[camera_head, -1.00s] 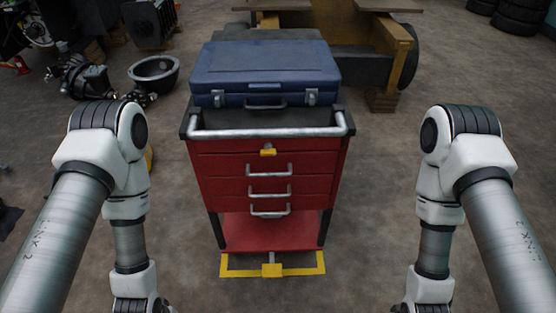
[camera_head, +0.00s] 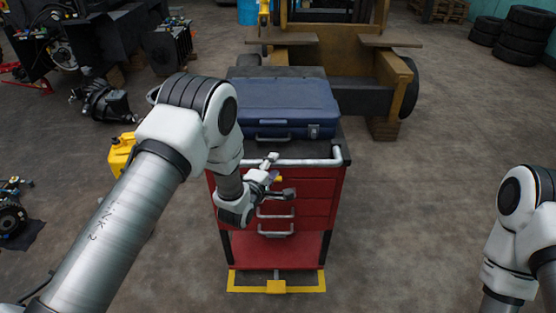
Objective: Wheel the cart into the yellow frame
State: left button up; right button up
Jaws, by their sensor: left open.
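The red drawer cart (camera_head: 285,249) stands upright in the middle, with a metal push handle (camera_head: 312,162) along its near top edge. A yellow outline (camera_head: 321,281) shows on the floor around the cart's near foot; its far part is hidden under the cart. A yellow block (camera_head: 276,287) sits at the middle of its near side. My left gripper (camera_head: 279,177) is open in front of the top drawer, just below the handle, beside a small yellow latch. Whether it touches the cart I cannot tell. My right gripper is out of view; only its arm shows at the right edge.
A blue case (camera_head: 290,108) lies on the cart top. Behind stands the stripped yellow forklift (camera_head: 402,80). Machine parts (camera_head: 103,105) and a yellow can (camera_head: 122,155) are at the left. Stacked tyres (camera_head: 526,35) stand far right. Floor right of the cart is clear.

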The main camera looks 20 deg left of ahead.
pick_arm(q)
jog(key=shift+w+d, duration=0.3)
jog(key=shift+w, duration=0.55)
jog(key=shift+w+a+f, duration=0.2)
jog(key=shift+w+f, duration=0.05)
jog(key=shift+w, duration=0.15)
jog(key=shift+s+d+r, duration=0.1)
jog(key=shift+s, duration=0.05)
grip_shut()
